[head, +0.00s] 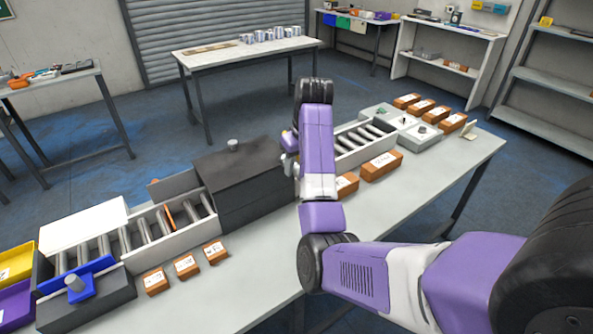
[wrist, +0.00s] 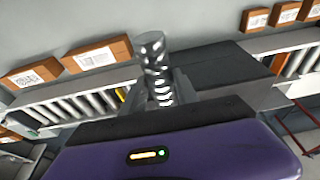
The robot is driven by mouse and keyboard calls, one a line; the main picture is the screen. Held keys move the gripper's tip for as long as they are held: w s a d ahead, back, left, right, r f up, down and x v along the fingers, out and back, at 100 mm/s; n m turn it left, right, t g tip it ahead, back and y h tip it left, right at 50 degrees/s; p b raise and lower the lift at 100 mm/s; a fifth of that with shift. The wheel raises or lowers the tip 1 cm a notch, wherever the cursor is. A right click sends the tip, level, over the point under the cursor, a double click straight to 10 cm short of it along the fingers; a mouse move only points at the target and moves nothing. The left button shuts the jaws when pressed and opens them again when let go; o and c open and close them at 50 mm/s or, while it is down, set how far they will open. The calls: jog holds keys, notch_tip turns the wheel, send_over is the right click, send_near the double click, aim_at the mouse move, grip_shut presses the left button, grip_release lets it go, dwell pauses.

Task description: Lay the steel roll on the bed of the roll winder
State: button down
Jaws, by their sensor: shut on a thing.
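My gripper (head: 289,153) hangs beside the right end of the black housing, above the table, mostly hidden by my arm in the head view. In the wrist view a shiny steel roll (wrist: 154,65) stands out between the fingers, and the gripper is shut on it. The roll is hard to make out in the head view. I cannot tell for sure which thing is the roll winder. A blue block with a grey cylinder (head: 75,283) sits on a dark base at the lower left.
Brown labelled boxes (head: 381,165) line the table's near side. The table (head: 250,280) is clear in front.

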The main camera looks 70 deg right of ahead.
aim_at(296, 163)
notch_tip(296, 163, up, 6)
jog(key=p, duration=0.4)
jog(key=shift+w+f, duration=0.1)
jog(key=shift+f, duration=0.05)
jog(key=shift+w+d, duration=0.1)
jog(key=shift+d+r, duration=0.1)
jog(key=shift+r, duration=0.9)
jog(key=shift+s+a, duration=0.2)
